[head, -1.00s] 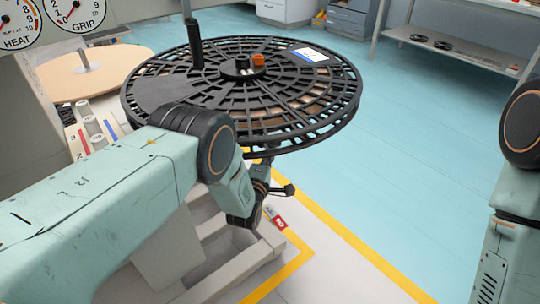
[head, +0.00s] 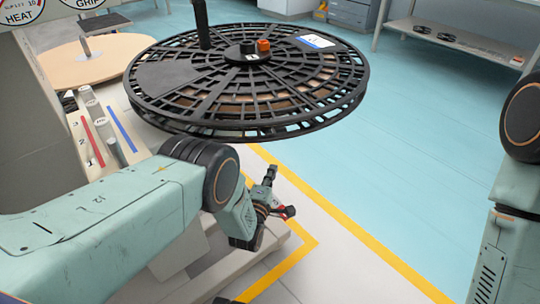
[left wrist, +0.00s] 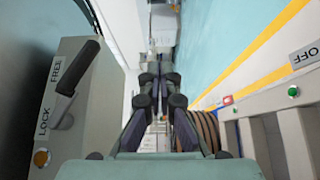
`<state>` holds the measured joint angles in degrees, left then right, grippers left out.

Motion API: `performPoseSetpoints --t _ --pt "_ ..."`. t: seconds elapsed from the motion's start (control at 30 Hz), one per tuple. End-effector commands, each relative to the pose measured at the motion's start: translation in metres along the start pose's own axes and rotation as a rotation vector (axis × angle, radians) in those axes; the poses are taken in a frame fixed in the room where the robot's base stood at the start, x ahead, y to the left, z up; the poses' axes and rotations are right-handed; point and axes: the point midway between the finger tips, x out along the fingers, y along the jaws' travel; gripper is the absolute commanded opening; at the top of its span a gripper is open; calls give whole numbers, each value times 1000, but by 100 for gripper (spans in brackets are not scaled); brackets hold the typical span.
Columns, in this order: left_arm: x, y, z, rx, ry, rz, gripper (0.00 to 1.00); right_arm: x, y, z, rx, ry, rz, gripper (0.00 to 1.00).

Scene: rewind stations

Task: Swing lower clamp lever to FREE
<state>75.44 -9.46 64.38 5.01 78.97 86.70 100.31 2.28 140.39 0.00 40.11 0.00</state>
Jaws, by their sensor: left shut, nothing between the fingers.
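A clamp lever (left wrist: 80,68) with a black handle shows in the left wrist view, on a grey panel with FREE and LOCK labels. Its handle slants up and right beside the FREE label (left wrist: 57,68); the LOCK label (left wrist: 43,121) is lower. I cannot tell whether this is the lower lever. My left gripper (left wrist: 158,77) is shut and empty, to the right of the lever and apart from it. It also shows in the head view (head: 278,190), below the big reel. The lever cannot be made out in the head view. My right gripper is out of view.
A large black slotted reel (head: 250,85) overhangs the area above my left gripper. A grey frame (head: 270,262) lies below it. An OFF label (left wrist: 304,55) is on a pale housing at right in the wrist view. Open blue floor (head: 420,160) lies to the right.

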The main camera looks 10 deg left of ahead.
Motion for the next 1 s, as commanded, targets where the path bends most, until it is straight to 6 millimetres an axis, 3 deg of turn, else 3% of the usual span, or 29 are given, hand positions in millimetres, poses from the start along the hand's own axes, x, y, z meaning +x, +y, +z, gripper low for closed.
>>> performPoseSetpoints --t 0.1,0.3,0.87,1.0 --pt "-12 -15 6 0 0 -1 0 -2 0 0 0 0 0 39" --pt "-21 -28 10 1 0 0 0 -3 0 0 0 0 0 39" --pt "-23 -29 10 3 1 0 0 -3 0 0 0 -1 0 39" --pt "-23 -32 10 80 -1 -13 0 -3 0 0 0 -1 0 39"
